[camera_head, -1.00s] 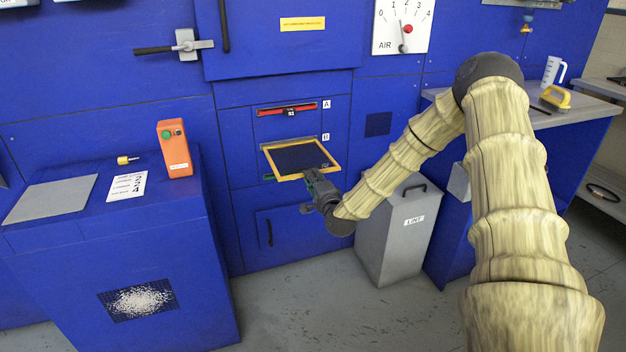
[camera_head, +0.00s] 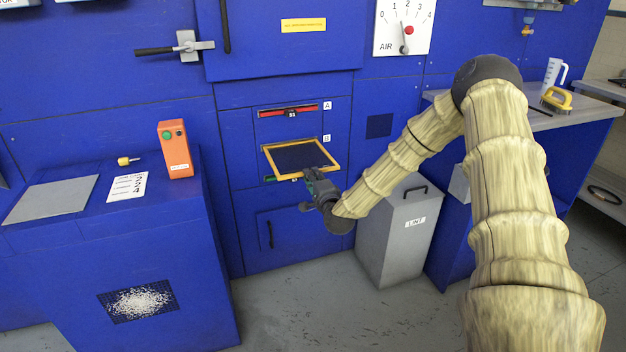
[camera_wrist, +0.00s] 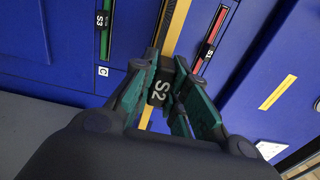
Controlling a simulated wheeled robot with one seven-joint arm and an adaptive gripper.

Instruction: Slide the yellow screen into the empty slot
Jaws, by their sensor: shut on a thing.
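The yellow screen (camera_head: 298,157), a yellow frame with dark mesh, sticks out flat from the blue machine front at the slot marked B (camera_head: 327,138). Its far edge is at the slot opening, but I cannot tell how far inside it is. My gripper (camera_head: 313,176) is at the screen's near edge. In the wrist view, my gripper (camera_wrist: 164,88) is shut on the black S2 tab (camera_wrist: 159,93) of the screen.
A red screen edge (camera_head: 272,112) marked S1 sits in slot A above. A green screen edge (camera_wrist: 105,28) marked S3 lies below. A grey lint bin (camera_head: 395,240) stands right of my gripper, and a blue cabinet (camera_head: 110,270) at left. Floor between is clear.

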